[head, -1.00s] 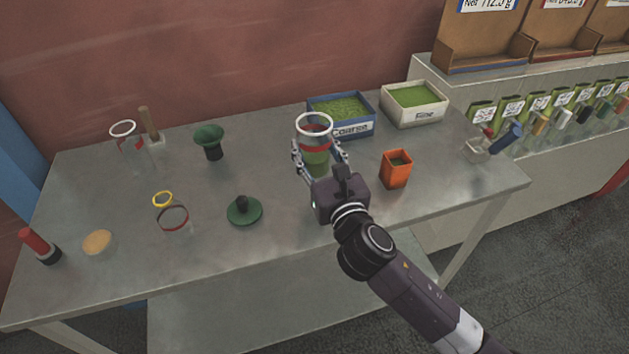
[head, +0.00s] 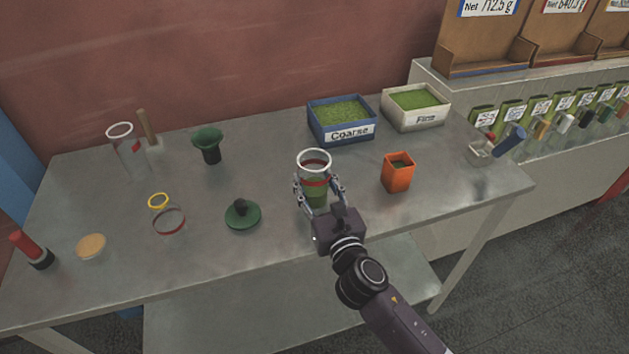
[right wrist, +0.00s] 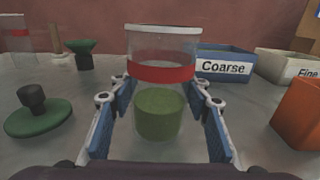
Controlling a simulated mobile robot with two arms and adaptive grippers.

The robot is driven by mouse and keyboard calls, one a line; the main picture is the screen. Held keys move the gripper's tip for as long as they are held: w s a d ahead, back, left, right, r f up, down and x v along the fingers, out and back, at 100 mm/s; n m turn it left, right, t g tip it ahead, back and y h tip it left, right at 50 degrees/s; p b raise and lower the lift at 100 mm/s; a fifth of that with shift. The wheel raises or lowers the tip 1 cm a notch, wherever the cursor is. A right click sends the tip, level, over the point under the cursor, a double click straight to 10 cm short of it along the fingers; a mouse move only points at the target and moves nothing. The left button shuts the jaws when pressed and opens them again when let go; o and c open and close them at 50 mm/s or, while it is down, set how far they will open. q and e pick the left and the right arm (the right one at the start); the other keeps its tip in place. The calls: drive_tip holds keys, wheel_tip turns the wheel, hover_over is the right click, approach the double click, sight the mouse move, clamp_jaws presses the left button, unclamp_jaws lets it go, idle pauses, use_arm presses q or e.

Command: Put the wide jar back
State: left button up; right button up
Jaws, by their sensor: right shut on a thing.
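The wide jar (head: 314,178) is clear, with a white rim, a red band and green powder in its lower part. It is upright near the middle front of the table. My right gripper (head: 319,196) is shut on it, with a finger on each side. In the right wrist view the jar (right wrist: 160,85) stands between the blue finger pads of the right gripper (right wrist: 158,112). I cannot tell whether its base touches the table. My left gripper is not in view.
The orange container (head: 397,172) stands close on the right, the green knobbed lid (head: 243,214) on the left. Behind are the Coarse bin (head: 341,120) and Fine bin (head: 416,108). A clear tall jar (head: 127,155) and green funnel (head: 208,145) stand at back left. Table between is clear.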

drive_tip(key=o, duration=1.3)
drive_tip(key=shift+f, duration=0.1)
drive_tip(key=shift+r, duration=0.3)
drive_tip(key=b+v, duration=0.1)
drive_tip(key=v, duration=1)
drive_tip(key=shift+s+d+f, duration=0.1)
drive_tip(key=shift+s, duration=0.1)
drive_tip(key=shift+s+d, duration=0.1)
drive_tip(key=shift+s, duration=0.15)
